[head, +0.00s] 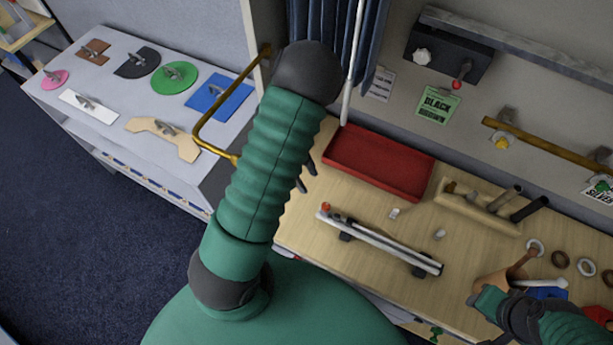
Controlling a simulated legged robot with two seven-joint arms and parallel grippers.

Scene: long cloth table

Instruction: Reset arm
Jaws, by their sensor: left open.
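My left arm, with a green ribbed sleeve, rises through the middle of the head view and bends at a dark joint. My left gripper (307,174) shows only in part behind this arm, as dark fingers over the table's left end, beside the red tray (352,182). It is open, and I see nothing held in it. My right arm comes in at the lower right, over the table's front edge. I cannot make out its gripper's fingers.
The wooden table (380,222) carries a metal rail-like tool (380,241), a wooden holder (477,212) and several rings. A brass bar (222,108) stands left of my left arm. A side table (112,95) holds coloured flat shapes with handles.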

